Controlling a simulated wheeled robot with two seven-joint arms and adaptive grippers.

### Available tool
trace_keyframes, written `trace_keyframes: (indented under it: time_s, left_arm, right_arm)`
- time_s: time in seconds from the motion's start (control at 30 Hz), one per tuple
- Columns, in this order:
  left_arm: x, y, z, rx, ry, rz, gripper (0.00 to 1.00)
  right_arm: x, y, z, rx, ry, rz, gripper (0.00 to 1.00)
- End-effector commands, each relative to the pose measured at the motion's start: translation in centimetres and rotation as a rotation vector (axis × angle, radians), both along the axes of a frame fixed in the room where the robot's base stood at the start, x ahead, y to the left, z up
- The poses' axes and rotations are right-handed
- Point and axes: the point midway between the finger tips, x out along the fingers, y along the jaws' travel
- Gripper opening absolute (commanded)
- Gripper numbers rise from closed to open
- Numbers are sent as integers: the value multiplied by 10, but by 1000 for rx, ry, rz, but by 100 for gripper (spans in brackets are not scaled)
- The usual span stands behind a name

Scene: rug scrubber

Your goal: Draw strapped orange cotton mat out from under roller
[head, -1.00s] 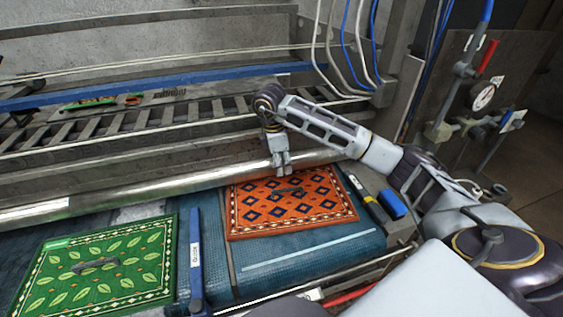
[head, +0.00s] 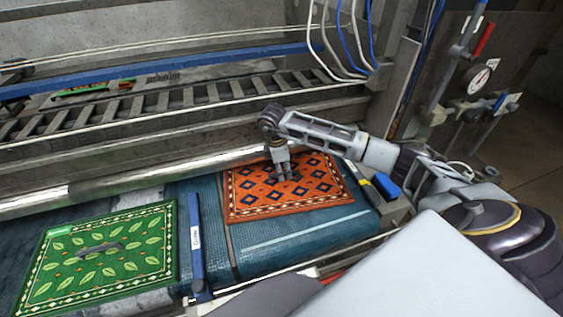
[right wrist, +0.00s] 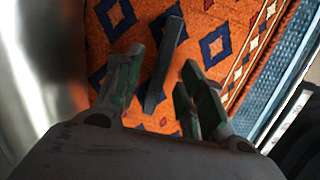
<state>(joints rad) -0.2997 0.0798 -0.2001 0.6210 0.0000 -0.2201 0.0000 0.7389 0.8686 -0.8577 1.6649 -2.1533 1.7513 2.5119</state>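The orange mat (head: 305,198) with blue diamonds lies on a blue belt, its far edge against or under the long metal roller (head: 120,186); I cannot tell how much is covered. My right gripper (head: 286,177) is low over the middle of the mat, pointing down. The right wrist view also shows the orange mat (right wrist: 215,20). There the gripper (right wrist: 160,95) is open, with its fingers on either side of the dark strap (right wrist: 170,50). Whether they touch the strap is unclear. In the head view the gripper mostly hides the strap. My left gripper is not in view.
A green leaf-patterned mat (head: 75,270) with a dark strap lies at the left. A blue bar (head: 196,240) stands between the two mats.

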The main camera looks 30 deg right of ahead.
Motion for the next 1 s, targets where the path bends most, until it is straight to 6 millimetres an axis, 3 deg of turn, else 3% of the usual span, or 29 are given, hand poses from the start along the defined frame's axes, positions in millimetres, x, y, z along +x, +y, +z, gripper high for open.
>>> trace_keyframes:
  time_s: [0.3,0.67,0.93,1.0]
  left_arm:
    - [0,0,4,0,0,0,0]
    - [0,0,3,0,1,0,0]
    - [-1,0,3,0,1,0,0]
    - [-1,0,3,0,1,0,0]
  right_arm:
    - [-1,-3,-22,-1,1,1,39]
    - [-1,-3,-24,0,0,1,38]
    - [-1,-3,-24,0,-1,0,3]
    - [-1,-3,-24,0,-1,0,0]
